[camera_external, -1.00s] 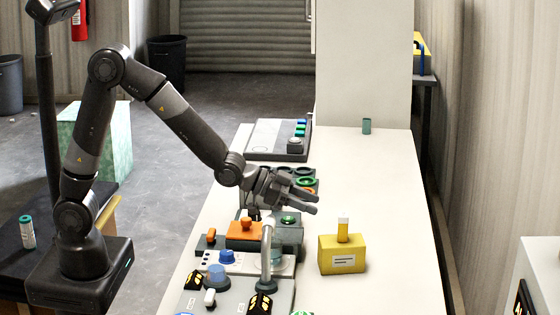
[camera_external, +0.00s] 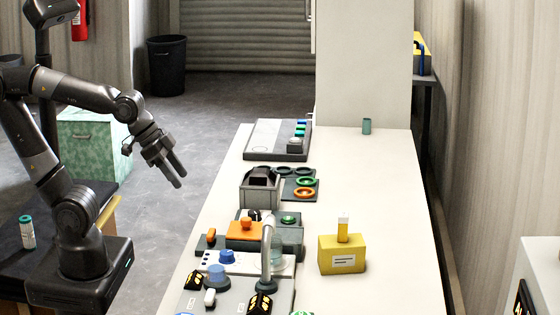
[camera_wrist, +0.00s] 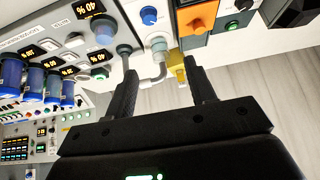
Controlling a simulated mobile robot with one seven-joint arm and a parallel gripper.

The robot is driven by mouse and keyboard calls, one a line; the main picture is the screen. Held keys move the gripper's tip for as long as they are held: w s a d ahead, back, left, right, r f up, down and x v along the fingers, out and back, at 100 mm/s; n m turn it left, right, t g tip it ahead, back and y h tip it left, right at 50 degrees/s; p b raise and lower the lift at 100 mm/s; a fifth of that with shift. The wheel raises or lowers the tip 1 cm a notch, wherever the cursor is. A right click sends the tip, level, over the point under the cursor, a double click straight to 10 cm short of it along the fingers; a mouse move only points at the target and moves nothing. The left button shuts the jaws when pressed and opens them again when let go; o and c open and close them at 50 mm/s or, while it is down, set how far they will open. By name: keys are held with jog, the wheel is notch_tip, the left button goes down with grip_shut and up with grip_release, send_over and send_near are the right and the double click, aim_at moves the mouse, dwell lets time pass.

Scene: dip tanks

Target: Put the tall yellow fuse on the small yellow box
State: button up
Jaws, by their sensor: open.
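The small yellow box (camera_external: 341,258) stands on the right part of the white counter, with a label on its front. The tall yellow fuse (camera_external: 343,231), with a whitish top, stands upright on top of the box. In the wrist view the yellow box (camera_wrist: 175,60) and the fuse (camera_wrist: 181,76) show small, between and beyond my fingers. My gripper (camera_external: 179,178) is open and empty, over the floor left of the counter, well apart from the fuse and box.
A control panel with a curved grey pipe (camera_external: 267,250), an orange block (camera_external: 245,232) and knobs fills the counter's left side. The counter's right middle is clear.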

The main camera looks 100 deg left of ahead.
jog(key=shift+g, duration=0.6)
jog(key=s, duration=0.5)
jog(key=shift+s+d+f, duration=0.25)
jog(key=shift+s+d, duration=0.05)
jog(key=shift+s, duration=0.1)
